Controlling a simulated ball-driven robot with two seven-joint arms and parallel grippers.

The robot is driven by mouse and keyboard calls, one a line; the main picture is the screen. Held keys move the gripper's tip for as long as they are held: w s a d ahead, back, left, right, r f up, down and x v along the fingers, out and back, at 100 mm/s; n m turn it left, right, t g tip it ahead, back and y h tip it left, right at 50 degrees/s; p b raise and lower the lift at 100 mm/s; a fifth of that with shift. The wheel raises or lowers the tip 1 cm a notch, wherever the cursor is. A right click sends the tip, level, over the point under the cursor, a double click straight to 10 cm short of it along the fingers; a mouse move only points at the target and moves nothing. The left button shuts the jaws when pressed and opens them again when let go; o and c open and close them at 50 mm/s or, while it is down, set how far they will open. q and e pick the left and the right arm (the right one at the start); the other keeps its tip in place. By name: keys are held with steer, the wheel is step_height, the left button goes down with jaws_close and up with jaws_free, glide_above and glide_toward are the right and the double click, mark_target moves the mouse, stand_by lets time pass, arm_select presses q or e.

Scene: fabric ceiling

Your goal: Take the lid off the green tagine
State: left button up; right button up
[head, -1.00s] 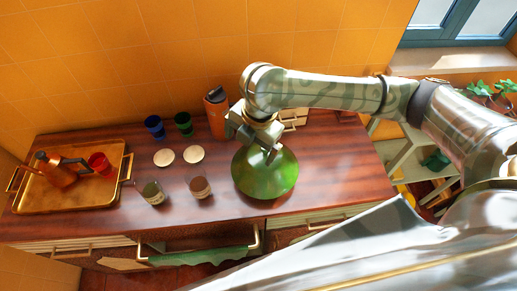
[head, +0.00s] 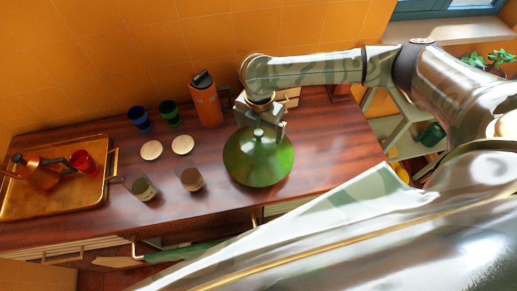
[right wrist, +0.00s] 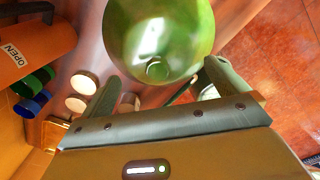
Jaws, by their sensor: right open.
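The green tagine (head: 255,168) stands on the dark wooden counter, with its domed lid on and a small pale knob on top. My right gripper (head: 264,118) is at the wall side of the lid, close to the knob. In the right wrist view the gripper (right wrist: 163,85) is open, its fingers apart with the lid's knob (right wrist: 157,69) between them in the picture. I cannot tell whether the fingers touch the lid. The tagine base is hidden under the lid. My left gripper is not in view.
An orange flask (head: 206,104) stands left of the tagine. Blue (head: 139,119) and green (head: 170,113) cups, two pale discs (head: 151,150) and two jars (head: 191,180) stand farther left. A brass tray (head: 60,205) holds a copper pot and red cup. An open drawer shows below.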

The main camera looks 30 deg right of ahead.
mark_target(259, 132)
step_height(259, 132, down, 4)
steer(key=shift+w+f+b, duration=0.1)
steer(key=shift+w+b, duration=0.05)
steer(key=shift+b, duration=0.2)
steer(key=shift+c, duration=0.2)
